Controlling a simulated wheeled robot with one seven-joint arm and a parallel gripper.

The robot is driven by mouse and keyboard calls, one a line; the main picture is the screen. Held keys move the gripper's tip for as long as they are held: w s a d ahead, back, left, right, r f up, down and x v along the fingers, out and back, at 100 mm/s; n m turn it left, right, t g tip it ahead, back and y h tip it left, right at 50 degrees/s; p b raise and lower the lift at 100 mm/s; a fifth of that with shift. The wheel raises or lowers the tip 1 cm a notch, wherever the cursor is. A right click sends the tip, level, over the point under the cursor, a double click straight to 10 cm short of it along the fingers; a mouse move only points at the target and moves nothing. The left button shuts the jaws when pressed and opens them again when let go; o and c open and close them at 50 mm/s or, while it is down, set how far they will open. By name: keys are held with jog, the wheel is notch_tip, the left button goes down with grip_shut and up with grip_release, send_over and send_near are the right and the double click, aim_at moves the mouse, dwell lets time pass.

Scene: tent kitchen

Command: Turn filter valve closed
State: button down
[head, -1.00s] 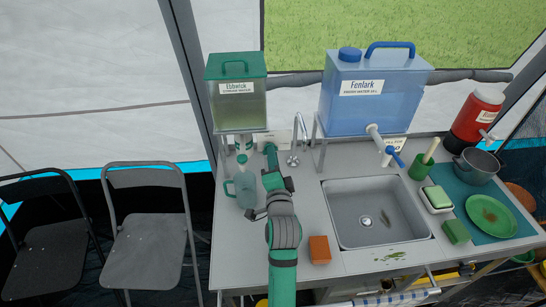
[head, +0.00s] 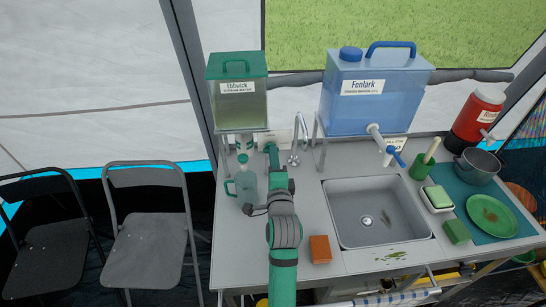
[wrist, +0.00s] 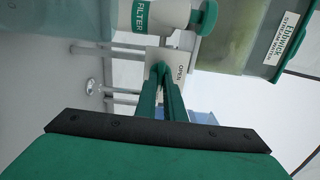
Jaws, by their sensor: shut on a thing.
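My gripper (head: 271,152) reaches over the counter below and right of the green-lidded Ebbwick tank (head: 238,100). In the wrist view my gripper (wrist: 160,78) has its green fingers drawn together at the tips, in front of a white card (wrist: 181,72) reading OPEN. The fingers are shut on the filter valve, which the tips mostly hide; its exact angle cannot be told. The white filter body (wrist: 150,15), marked FILTER, has a green knob (wrist: 204,17) at its end. It lies just beyond the fingers, apart from them.
A clear green-grey jug (head: 243,187) stands on the counter left of my arm. A metal faucet (head: 295,150) stands close right of my gripper.

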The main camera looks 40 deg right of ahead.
jog(key=c, duration=1.9)
grip_release()
jog(key=shift+o, duration=0.2)
jog(key=shift+a, duration=0.1)
jog(key=v, duration=1)
jog(key=shift+s, duration=0.35)
jog(key=shift+a, duration=0.15)
jog(key=shift+s, duration=0.1)
